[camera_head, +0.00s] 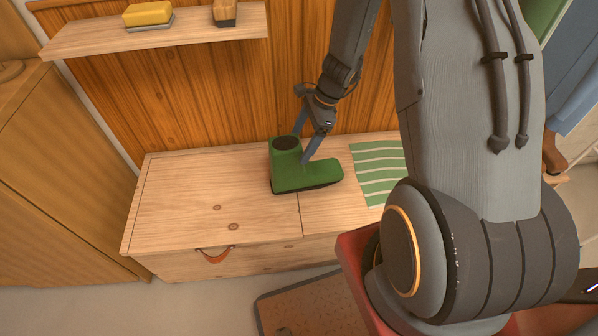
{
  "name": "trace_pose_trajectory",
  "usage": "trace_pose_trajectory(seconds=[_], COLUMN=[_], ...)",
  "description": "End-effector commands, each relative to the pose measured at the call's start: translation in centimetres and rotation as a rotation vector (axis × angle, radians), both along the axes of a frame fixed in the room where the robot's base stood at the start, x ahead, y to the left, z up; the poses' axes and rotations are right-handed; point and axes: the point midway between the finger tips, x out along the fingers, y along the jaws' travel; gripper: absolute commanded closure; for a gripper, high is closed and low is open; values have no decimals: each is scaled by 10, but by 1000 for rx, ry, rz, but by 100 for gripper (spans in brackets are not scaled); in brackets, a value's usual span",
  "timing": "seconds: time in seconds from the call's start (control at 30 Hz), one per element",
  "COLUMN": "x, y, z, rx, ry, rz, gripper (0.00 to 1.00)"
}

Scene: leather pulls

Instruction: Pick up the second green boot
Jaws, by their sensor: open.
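One green boot (311,176) with a dark sole and a dark opening at its top stands upright on the wooden bench, its toe to the right. My gripper (304,146) is open at the boot. One finger reaches down by the shaft and the other comes down over the foot. I cannot tell whether the fingers touch the boot. No other green boot shows in this view.
A green-and-white striped cloth (377,172) lies to the right on the bench top (185,195). The bench's left part is clear. A shelf (200,35) above holds a yellow sponge-like block (148,13) and a brown brush-like block (224,12). A leather pull (215,256) is on the bench front.

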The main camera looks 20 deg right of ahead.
Motion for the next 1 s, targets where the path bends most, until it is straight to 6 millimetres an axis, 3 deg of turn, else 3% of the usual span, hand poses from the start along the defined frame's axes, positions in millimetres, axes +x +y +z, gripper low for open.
trace_pose_trajectory(seconds=[0.3,0.6,1.0], x=[3,4,4], y=[21,22,22], z=[-36,-39,-39], rx=[0,-1,-1], ry=[2,-1,0], rz=[1,2,1], gripper=[19,19,86])
